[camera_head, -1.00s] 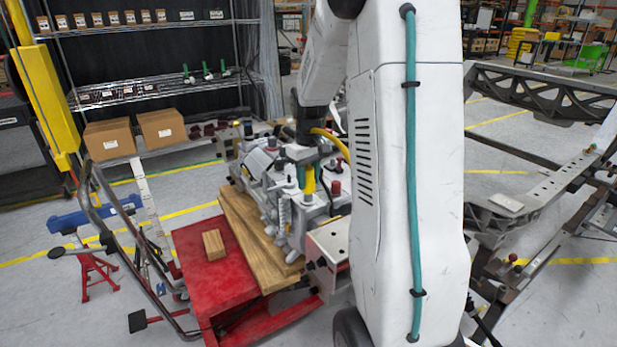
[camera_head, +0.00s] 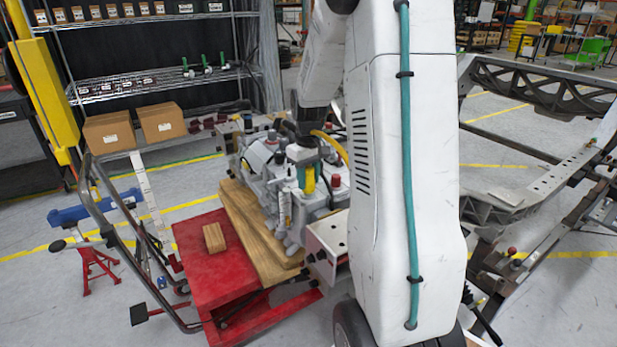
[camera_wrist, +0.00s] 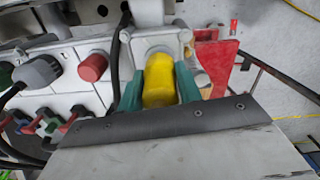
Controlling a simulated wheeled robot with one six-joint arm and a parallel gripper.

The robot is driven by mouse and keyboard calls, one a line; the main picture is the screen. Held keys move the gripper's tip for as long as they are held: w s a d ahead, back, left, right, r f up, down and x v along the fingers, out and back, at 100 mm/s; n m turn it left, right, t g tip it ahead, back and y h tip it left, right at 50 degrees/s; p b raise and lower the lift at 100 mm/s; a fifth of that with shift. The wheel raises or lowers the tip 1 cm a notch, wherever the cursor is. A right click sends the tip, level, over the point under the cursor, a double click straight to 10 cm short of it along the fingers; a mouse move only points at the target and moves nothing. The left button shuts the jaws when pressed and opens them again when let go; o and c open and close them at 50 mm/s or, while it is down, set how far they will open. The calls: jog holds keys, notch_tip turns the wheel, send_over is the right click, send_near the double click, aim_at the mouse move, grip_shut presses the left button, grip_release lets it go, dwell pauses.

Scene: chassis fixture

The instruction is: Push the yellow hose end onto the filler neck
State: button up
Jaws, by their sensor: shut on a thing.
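The yellow hose end (camera_wrist: 158,80) is between the green fingers of my gripper (camera_wrist: 158,92) in the wrist view, and the gripper is shut on it. In the head view the yellow hose end (camera_head: 309,180) points down between the fingers of my gripper (camera_head: 306,172), over the grey machine (camera_head: 284,190). In the wrist view the hose end's far end meets a light grey metal housing (camera_wrist: 150,42). The filler neck itself is hidden behind the hose end, so I cannot tell whether the hose end is seated on it.
The machine rests on wooden boards (camera_head: 247,232) on a red cart (camera_head: 200,262). A red cap (camera_wrist: 93,66) and a grey cap (camera_wrist: 40,71) stand left of the hose end. A metal chassis frame (camera_head: 560,175) is at the right. Shelving stands behind.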

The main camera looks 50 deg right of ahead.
aim_at(309, 167)
jog(key=shift+f, duration=0.45)
jog(key=o, duration=1.3)
jog(key=shift+c, duration=0.2)
jog(key=shift+r, duration=3.05)
